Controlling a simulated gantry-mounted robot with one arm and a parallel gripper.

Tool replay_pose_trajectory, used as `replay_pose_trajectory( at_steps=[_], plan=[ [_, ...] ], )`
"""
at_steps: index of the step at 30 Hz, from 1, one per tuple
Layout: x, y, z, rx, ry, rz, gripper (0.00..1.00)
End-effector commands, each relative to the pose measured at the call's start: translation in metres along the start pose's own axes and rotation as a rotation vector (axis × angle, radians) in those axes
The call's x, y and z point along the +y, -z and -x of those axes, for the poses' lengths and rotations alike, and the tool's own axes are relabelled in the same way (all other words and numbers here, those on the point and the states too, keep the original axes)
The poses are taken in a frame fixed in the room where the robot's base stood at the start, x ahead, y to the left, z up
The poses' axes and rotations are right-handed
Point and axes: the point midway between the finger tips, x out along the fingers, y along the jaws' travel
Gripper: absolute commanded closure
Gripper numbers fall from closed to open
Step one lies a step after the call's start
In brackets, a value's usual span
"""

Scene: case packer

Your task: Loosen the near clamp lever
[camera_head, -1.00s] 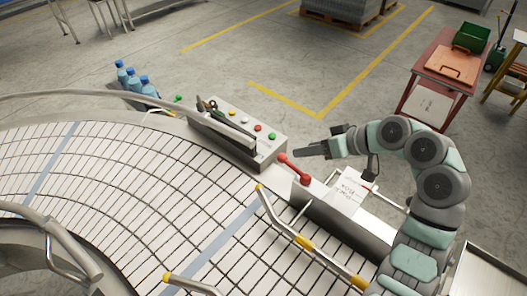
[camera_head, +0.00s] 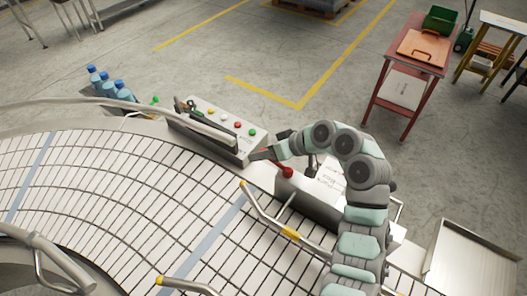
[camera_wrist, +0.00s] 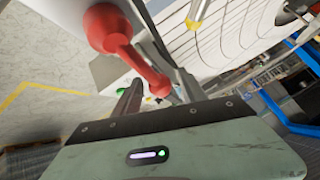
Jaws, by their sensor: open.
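The red clamp lever (camera_head: 287,171) stands on the rail at the conveyor's edge, beside the button box. Its round pivot end shows in the camera_head view, and my gripper hides part of its handle. In the camera_wrist view the lever (camera_wrist: 118,30) runs from its thick round end at the top down toward the space between my fingers. My gripper (camera_head: 257,154) is at the lever, pointing left. In the camera_wrist view my gripper (camera_wrist: 158,86) is open, with one finger on each side of the handle's end. I cannot tell whether either finger touches it.
A button box (camera_head: 215,128) with coloured buttons is just left of my gripper. Curved guide rails with yellow parts (camera_head: 290,234) cross the slatted conveyor (camera_head: 120,185) in front. Blue-capped bottles (camera_head: 108,88) stand at the far left. A red cart (camera_head: 408,70) stands on the floor behind.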

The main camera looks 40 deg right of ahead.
Motion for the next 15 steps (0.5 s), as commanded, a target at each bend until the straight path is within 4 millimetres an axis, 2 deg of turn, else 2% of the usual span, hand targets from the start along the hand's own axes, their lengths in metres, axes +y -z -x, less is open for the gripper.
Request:
replay_pose_trajectory(
  at_steps=[5, 15],
  plan=[
    [0.0000, 0.0001, 0.0001, 0.000, 0.000, 0.000, 0.52],
    [-0.0001, 0.0001, 0.0003, 0.000, 0.001, 0.000, 0.79]
  ],
)
